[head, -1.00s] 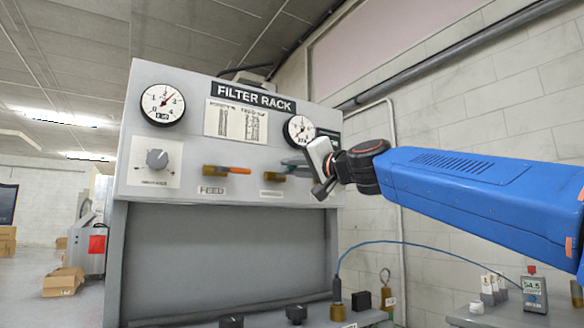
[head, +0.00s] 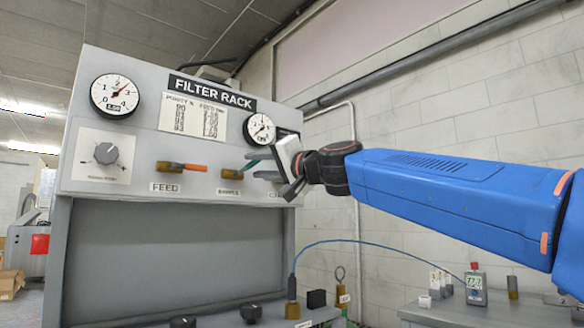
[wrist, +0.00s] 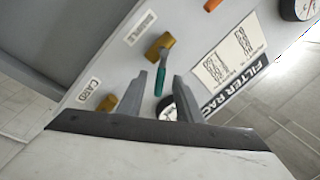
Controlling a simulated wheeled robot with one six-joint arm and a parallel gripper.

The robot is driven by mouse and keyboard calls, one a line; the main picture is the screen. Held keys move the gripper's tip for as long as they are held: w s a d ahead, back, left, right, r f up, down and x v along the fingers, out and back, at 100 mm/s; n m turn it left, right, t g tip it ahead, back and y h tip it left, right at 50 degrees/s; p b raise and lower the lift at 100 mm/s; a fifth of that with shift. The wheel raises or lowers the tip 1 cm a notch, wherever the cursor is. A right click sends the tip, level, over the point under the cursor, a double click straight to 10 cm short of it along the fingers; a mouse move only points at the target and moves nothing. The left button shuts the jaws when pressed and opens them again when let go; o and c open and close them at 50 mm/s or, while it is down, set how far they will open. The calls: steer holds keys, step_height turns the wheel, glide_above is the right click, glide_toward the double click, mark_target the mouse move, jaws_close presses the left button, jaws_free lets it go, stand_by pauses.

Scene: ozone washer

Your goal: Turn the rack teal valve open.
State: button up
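The teal valve on the filter rack panel has a brass body (head: 231,174) above a label that seems to read SAMPLE. Its teal handle (head: 254,163) extends to the right and slightly up in the head view. In the wrist view, the teal handle (wrist: 159,82) and brass body (wrist: 160,47) are plain. My gripper (wrist: 160,76) is open, one grey finger on each side of the handle's line, with visible gaps. I cannot tell whether the fingertips reach the handle's depth. In the head view, my gripper (head: 284,174) is right of the valve and hides part of the panel.
The FEED valve with an orange handle (head: 190,167) is to the left. Another brass valve (wrist: 107,103) is close beside my gripper, near the CARD label. Gauges (head: 115,96) and a grey knob (head: 106,153) are on the panel. A blue cable (head: 370,242) hangs below my arm.

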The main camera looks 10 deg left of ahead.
steer(key=v, duration=1.4)
steer(key=shift+f, duration=0.1)
steer(key=shift+c, duration=0.3)
